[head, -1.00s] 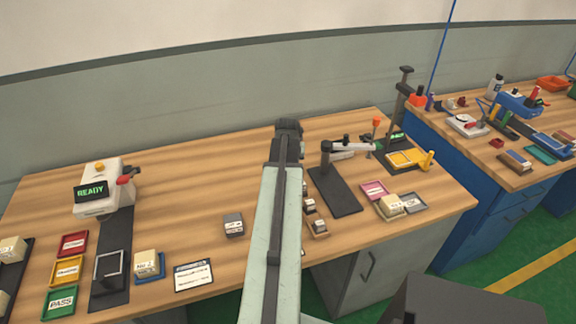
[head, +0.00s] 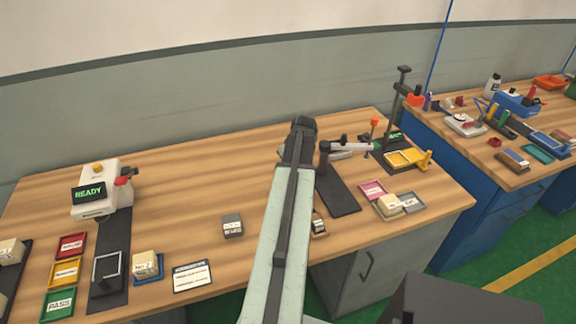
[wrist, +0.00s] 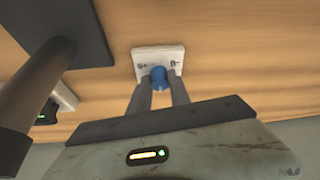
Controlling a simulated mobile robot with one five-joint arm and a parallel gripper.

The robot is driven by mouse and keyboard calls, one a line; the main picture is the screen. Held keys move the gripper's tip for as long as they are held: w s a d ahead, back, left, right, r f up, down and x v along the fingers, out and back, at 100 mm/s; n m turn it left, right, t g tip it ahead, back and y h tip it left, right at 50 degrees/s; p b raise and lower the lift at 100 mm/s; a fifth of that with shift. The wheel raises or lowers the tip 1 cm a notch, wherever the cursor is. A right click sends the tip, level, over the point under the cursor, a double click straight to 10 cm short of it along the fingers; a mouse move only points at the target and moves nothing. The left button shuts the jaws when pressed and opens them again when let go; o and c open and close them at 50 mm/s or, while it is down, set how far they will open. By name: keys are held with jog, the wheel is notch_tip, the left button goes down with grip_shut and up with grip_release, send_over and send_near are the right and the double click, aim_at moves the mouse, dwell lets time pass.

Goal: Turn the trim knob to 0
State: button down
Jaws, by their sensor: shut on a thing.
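The trim knob (wrist: 158,74) is blue and stands on a small white plate (wrist: 153,54) in the wrist view. The plate has small dark marks at its left and right corners, too blurred to read surely. My gripper (wrist: 159,84) has one finger on each side of the knob and is shut on it. The knob's pointer setting cannot be made out. In the head view my arm's dark far end (head: 302,126) reaches over the back of the bench, and the knob and fingertips are hidden.
A dark stand base (wrist: 82,38) and thick dark post (wrist: 30,98) lie left in the wrist view. In the head view this stand (head: 336,192) is just right of my arm. A READY machine (head: 97,188) stands at left. The bench between is mostly clear.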

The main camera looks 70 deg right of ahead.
jog(key=shift+d, duration=0.1)
dwell(0.3)
jog(key=c, duration=1.2)
grip_release()
jog(key=shift+s, duration=0.1)
jog(key=p+v, duration=0.7)
jog(key=shift+r, duration=0.35)
jog(key=shift+s, duration=0.1)
